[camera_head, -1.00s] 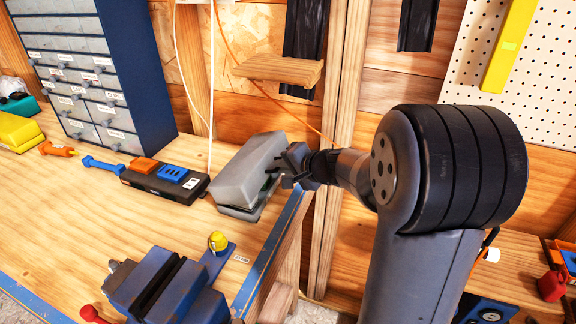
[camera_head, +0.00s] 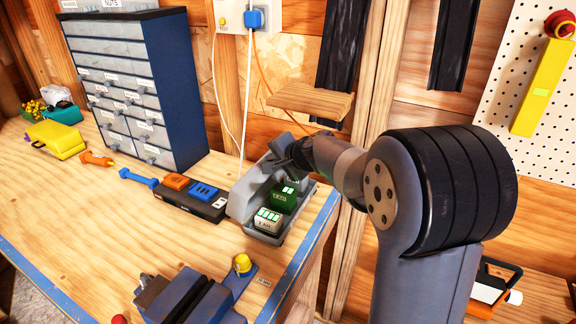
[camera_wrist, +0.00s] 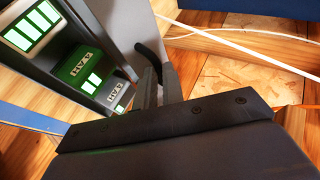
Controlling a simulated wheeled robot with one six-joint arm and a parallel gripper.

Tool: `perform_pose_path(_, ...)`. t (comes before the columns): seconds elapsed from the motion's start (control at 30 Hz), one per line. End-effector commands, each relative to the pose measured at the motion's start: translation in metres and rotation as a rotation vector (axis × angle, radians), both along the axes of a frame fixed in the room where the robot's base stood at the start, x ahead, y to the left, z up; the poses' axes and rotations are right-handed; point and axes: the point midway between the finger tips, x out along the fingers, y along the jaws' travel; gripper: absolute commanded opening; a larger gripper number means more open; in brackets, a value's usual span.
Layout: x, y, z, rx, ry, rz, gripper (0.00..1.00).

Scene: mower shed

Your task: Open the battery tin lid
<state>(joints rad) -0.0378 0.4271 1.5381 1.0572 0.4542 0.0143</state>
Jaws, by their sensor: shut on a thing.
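The grey battery tin (camera_head: 270,238) stands at the right end of the workbench. Its grey lid (camera_head: 243,192) is raised and tilted back to the left. Batteries show inside, a green one (camera_head: 284,198) and a white one with green bars (camera_head: 267,220). In the wrist view a battery with green bars (camera_wrist: 32,30) lies at the upper left beside the grey lid (camera_wrist: 118,25). My gripper (camera_head: 280,150) is at the lid's upper edge and shut on it. In the wrist view my gripper (camera_wrist: 160,85) shows dark fingers against the lid; the exact contact is partly hidden.
A black charger (camera_head: 185,195) with orange and blue parts sits left of the tin. A blue drawer cabinet (camera_head: 170,70) stands behind it. A vise (camera_head: 190,300) is at the bench front. A wooden shelf (camera_head: 310,100) juts from the wall above my gripper.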

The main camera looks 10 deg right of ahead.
Motion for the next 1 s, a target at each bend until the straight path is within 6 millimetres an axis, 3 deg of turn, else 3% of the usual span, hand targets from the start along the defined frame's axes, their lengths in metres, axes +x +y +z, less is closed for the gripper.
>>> perform_pose_path(0.4,0.018,0.026,0.012,0.002,-0.011,0.000,0.00)
perform_pose_path(0.93,0.021,0.028,0.013,0.002,-0.015,-0.003,0.00)
perform_pose_path(1.0,0.021,0.028,0.013,0.002,-0.015,-0.003,0.13)
